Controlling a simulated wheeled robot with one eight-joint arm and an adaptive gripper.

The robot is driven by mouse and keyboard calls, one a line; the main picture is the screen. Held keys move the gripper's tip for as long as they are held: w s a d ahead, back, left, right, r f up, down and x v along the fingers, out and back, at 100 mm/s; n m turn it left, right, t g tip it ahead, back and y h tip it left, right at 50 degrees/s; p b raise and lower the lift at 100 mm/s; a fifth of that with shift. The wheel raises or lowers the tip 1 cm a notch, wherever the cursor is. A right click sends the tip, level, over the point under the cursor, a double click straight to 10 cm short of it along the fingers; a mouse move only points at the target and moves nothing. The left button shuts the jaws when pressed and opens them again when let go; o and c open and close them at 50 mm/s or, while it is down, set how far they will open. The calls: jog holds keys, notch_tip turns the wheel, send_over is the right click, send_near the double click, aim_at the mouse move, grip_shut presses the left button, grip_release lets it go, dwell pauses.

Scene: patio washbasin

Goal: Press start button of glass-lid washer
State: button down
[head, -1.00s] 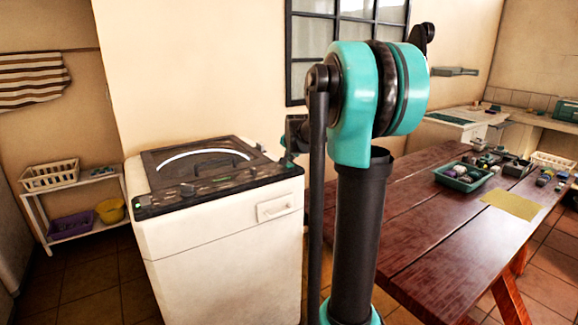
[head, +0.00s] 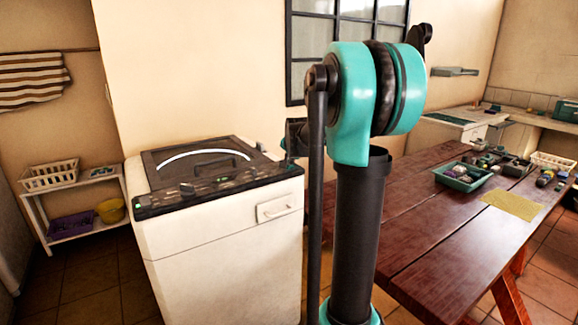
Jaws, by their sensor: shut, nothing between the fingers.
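The glass-lid washer (head: 220,240) is a white top-loader left of my arm. Its dark lid (head: 200,160) with a curved pale highlight is down. The black control panel (head: 215,190) runs along the front top edge, with a knob and several small buttons. The buttons are too small to tell which one is start. A dark and teal part of my arm shows beside the panel's right end, apart from the buttons. My gripper itself cannot be made out; my upright arm hides what is behind it.
A wooden table (head: 430,220) stands at right with a green tray (head: 463,178), a yellow cloth (head: 511,205) and small items. A white shelf (head: 85,187) with baskets is at left. A barred window (head: 310,50) is behind. Tiled floor is clear left of the washer.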

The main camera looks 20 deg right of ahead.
jog(key=shift+r, duration=0.15)
dwell(0.6)
jog(key=shift+r, duration=0.75)
jog(key=shift+r, duration=2.55)
